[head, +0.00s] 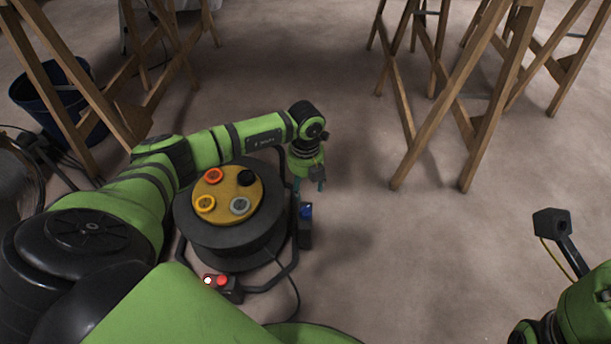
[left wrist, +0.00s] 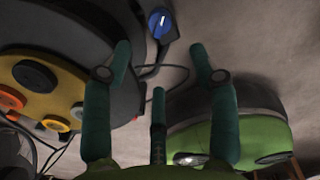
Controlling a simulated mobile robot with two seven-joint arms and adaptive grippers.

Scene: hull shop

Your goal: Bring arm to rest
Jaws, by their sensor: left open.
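My left arm (head: 218,147) reaches in from the left and is bent, with its elbow and wrist toward the middle. Part of my right arm (head: 588,300) shows at the lower right edge. My right gripper is out of the picture.
Wooden trestles stand at the upper left (head: 95,115) and upper right (head: 455,110). A dark blue bucket (head: 48,98) is by the left trestle. The grey floor (head: 420,250) is clear in the middle and between the arms.

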